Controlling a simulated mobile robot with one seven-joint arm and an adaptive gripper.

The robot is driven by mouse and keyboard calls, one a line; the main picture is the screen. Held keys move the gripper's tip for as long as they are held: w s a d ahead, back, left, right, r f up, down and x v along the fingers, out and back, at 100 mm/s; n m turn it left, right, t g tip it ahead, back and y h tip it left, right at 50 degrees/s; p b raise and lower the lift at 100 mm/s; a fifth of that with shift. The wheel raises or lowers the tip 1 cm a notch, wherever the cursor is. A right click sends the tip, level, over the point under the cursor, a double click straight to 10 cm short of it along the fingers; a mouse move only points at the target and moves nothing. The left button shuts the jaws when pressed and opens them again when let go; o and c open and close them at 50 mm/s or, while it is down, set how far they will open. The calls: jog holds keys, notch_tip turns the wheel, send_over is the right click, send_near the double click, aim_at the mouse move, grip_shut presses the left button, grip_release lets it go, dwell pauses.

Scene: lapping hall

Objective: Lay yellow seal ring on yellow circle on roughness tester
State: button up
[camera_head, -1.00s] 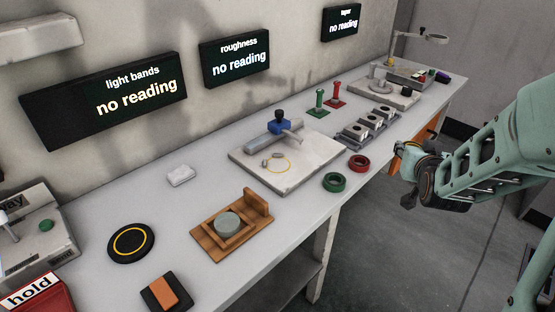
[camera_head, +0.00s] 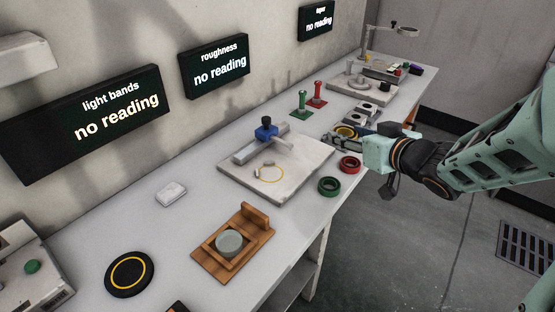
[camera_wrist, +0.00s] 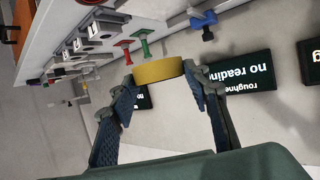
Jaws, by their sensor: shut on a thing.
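The yellow seal ring (camera_wrist: 158,70) is clamped between the two fingers of my gripper (camera_wrist: 162,82) in the wrist view. In the head view the yellow ring (camera_head: 345,132) shows at the tip of my gripper (camera_head: 358,142), over the bench near the row of grey blocks. The roughness tester (camera_head: 300,177) is a pale flat plate with a blue-topped probe (camera_head: 266,130). The yellow circle (camera_head: 270,174) is drawn on its plate, to the left of my gripper. Two small grey pieces lie at the circle's edge.
A green ring (camera_head: 329,186) and a red ring (camera_head: 349,164) lie at the bench's front edge. Green (camera_head: 302,100) and red (camera_head: 317,94) pegs stand behind the grey blocks. A wooden fixture (camera_head: 245,232) with a grey disc sits left of the tester.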

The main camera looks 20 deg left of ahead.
jog(key=s+a+n+g+y, duration=0.45)
jog(key=s+a, duration=0.25)
jog(key=s, duration=0.2)
jog(key=b, duration=0.4)
send_over(275, 177)
jog(key=shift+h, duration=0.45)
jog(key=f, duration=0.6)
jog(key=d+f, duration=0.1)
jog(key=f, duration=0.2)
jog(key=shift+s+f, duration=0.2)
jog(key=shift+s, duration=0.15)
jog(key=shift+w+a+f+b, duration=0.2)
jog(key=shift+a+f+b, duration=0.05)
jog(key=shift+b, duration=0.05)
jog(key=shift+w+a+f+b, duration=0.15)
jog(key=shift+f+b, duration=0.3)
jog(key=shift+f, duration=0.45)
jog(key=shift+a+f+b, duration=0.1)
jog(key=shift+f+b, duration=0.3)
jog(key=shift+f, duration=0.5)
jog(key=shift+f+t, duration=0.2)
jog(key=shift+t, duration=0.05)
jog(key=o, duration=1.3)
jog(key=shift+c, duration=0.2)
